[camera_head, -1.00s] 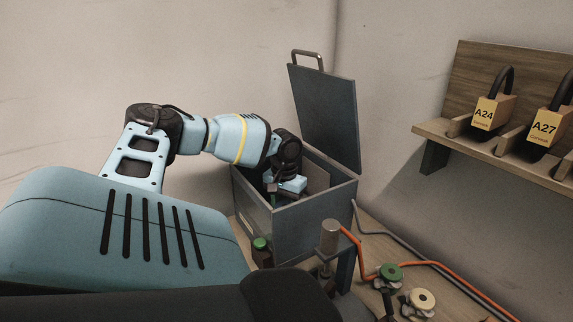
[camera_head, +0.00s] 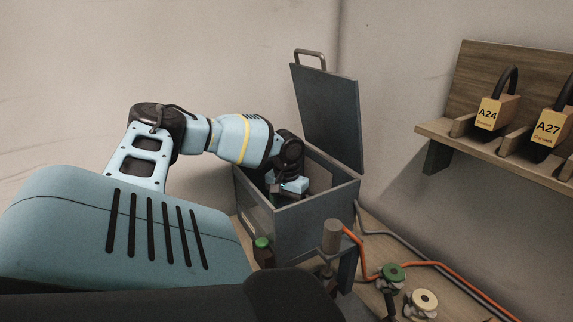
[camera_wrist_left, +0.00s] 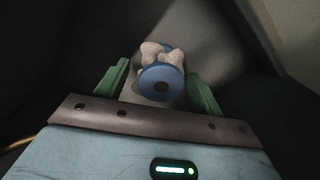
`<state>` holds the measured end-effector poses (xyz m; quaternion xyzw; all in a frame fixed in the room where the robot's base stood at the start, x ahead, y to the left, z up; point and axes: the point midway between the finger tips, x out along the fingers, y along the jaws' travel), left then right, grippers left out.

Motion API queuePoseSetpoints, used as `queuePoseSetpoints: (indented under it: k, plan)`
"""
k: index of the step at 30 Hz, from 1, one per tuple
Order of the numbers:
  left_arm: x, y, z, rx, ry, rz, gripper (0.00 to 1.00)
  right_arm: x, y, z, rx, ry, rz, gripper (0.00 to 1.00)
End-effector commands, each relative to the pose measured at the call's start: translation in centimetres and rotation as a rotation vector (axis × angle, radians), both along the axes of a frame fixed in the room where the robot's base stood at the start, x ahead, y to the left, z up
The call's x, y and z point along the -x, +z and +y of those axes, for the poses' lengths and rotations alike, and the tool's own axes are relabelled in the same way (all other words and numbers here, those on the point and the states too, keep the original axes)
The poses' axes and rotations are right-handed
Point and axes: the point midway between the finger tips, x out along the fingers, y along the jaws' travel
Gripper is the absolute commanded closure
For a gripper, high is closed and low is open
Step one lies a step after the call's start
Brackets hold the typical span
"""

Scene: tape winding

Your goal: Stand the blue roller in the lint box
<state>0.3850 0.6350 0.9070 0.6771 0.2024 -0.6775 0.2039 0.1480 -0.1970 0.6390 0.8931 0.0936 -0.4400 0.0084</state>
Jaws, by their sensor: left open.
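The lint box (camera_head: 310,222) is a grey open box with its lid (camera_head: 333,115) raised. My left gripper (camera_wrist_left: 160,92) reaches down inside it; in the head view its wrist part (camera_head: 290,184) shows above the near wall, which hides the fingers. In the left wrist view the green fingers are spread apart. My right gripper is not in view.
A small green-capped bottle (camera_head: 262,251) and a post with a grey cylinder (camera_head: 332,236) stand before the box. A wall shelf (camera_head: 490,152) holds padlocks tagged A24 and A27.

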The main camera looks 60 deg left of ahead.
Motion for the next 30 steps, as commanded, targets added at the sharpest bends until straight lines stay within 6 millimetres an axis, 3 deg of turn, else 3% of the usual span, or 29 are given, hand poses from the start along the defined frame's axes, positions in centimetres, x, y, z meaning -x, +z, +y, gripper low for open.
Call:
queuePoseSetpoints:
  k: [15, 22, 30]
  plan:
    - [-0.1, 9.6, 0.0, -0.001, -0.001, -0.009, 0.33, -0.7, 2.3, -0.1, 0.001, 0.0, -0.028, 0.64]
    - [-0.1, 11.7, 0.0, 0.0, -0.001, -0.004, 0.33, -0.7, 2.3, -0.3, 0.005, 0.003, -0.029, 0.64]
    - [-0.1, 12.0, 0.0, 0.0, -0.001, -0.002, 0.33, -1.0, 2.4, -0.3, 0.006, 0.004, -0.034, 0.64]
